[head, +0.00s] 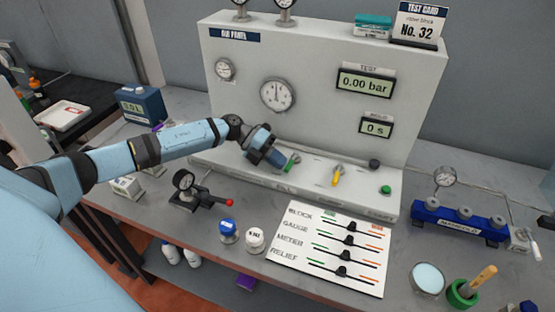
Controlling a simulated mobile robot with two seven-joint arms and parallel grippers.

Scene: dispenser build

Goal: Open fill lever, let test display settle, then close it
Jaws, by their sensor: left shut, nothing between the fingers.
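The grey panel (320,105) stands at the back of the bench. Its test display (366,83) reads 0.00 bar, and a smaller display (376,127) below reads 0 s. A green lever (292,163), seemingly the fill lever, sits low on the panel's front. My left gripper (277,159) is shut and empty, with its tip close to the lever's left side. I cannot tell whether they touch. The gripper partly hides the lever's base. A yellow lever (336,177) stands to the right. My right gripper is not in view.
A green button (385,189) and black knob (374,164) are right of the levers. A slider board (330,248), a small gauge with red-tipped handle (187,188) and two capped jars lie in front. A blue manifold (459,222) stands at the right.

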